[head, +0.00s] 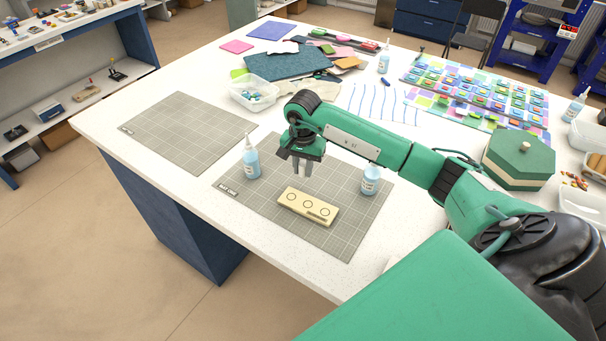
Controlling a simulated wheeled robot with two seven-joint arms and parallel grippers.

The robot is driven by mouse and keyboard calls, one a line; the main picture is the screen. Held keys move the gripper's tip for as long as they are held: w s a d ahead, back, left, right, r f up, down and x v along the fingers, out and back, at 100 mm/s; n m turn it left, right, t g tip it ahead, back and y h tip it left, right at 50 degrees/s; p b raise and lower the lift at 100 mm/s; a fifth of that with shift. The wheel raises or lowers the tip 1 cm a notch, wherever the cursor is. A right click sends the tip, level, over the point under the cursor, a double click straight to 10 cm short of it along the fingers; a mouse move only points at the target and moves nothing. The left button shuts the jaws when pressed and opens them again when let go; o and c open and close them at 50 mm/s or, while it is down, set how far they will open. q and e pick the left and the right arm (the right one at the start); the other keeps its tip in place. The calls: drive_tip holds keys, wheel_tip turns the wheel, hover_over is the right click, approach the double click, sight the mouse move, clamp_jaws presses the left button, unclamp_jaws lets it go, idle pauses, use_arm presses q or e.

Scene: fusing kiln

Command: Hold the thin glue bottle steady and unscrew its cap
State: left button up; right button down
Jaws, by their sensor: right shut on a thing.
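A light-blue glue bottle (252,164) with a thin white pointed top stands upright on the grey cutting mat (340,241). A second blue bottle (370,184) stands on the same mat to the right; my right arm passes over its top, so I cannot tell whether it is capped. I cannot tell from this view which of the two is the thin one. My right gripper (302,171) points down between them, apart from both. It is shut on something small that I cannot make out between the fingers. My left gripper is out of view.
A beige block (307,206) with round marks lies on the mat below my right gripper. Another grey mat (188,133) to the left is bare.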

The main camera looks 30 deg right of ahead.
sight(303, 185)
wheel_tip(303, 185, down, 4)
drive_tip(key=shift+r+p, duration=0.25)
drive_tip(key=shift+p, duration=0.3)
drive_tip(key=shift+f, duration=0.25)
drive_tip(key=shift+f, duration=0.1)
drive_tip(key=shift+f+b, duration=0.15)
drive_tip(key=shift+b, duration=0.15)
drive_tip(key=c, duration=1.2)
unclamp_jaws()
drive_tip(key=shift+c, duration=0.2)
